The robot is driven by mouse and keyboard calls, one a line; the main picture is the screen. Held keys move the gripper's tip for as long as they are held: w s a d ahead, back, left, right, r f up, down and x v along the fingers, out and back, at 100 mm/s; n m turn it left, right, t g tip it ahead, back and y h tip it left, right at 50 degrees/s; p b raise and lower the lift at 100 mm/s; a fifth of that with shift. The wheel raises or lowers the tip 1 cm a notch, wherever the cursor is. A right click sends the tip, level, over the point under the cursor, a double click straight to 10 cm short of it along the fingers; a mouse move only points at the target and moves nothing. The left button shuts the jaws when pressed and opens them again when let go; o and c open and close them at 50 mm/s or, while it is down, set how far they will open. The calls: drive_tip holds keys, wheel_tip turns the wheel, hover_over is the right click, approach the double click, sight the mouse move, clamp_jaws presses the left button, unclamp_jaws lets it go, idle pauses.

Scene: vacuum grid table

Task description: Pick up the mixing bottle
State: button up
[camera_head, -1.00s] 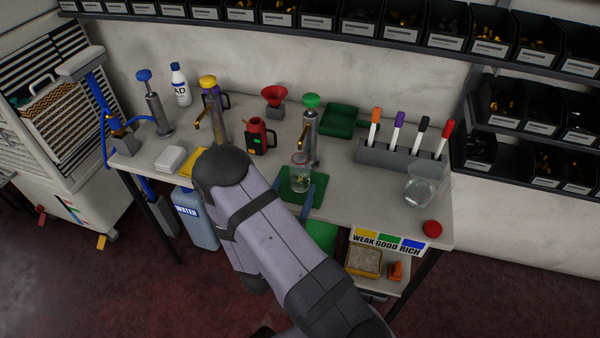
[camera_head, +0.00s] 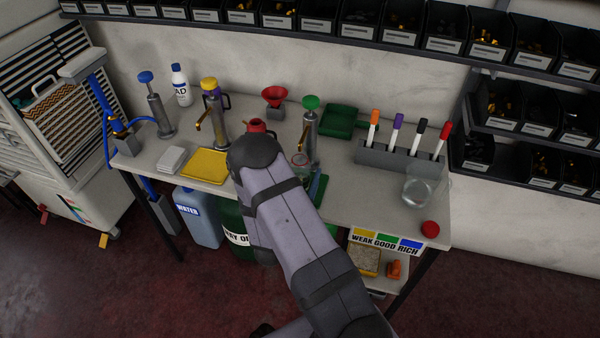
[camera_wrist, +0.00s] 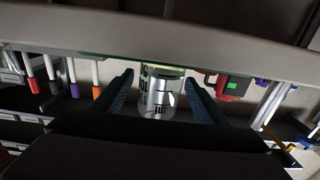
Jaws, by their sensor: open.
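The clear mixing bottle (camera_wrist: 160,92) has black markings. It stands on the green mat, shown at the top of the upside-down wrist view. In the head view, the top of the bottle (camera_head: 300,160) shows by the green-topped pump (camera_head: 310,130), and my arm hides its lower part. My gripper (camera_wrist: 160,80) is open, with one blue finger on each side of the bottle in the wrist view. Gaps show on both sides, and I cannot tell how far the fingertips reach along it. In the head view, a blue finger (camera_head: 318,187) shows over the green mat (camera_head: 324,202).
A red mug (camera_head: 258,126) is partly behind my arm; it also shows in the wrist view (camera_wrist: 232,88). A grey marker holder (camera_head: 400,158), a clear jug (camera_head: 418,190) and a red ball (camera_head: 430,228) stand right. A yellow mat (camera_head: 206,165) lies left.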

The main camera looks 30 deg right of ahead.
drive_tip(key=c, duration=1.2)
drive_tip(key=shift+c, duration=0.2)
drive_tip(key=shift+r, duration=0.2)
drive_tip(key=shift+r, duration=0.5)
drive_tip(key=b+v, duration=0.3)
drive_tip(key=v, duration=1.4)
drive_tip(key=shift+s+a+b, duration=0.3)
drive_tip(key=shift+s+r, duration=0.1)
drive_tip(key=shift+r, duration=0.05)
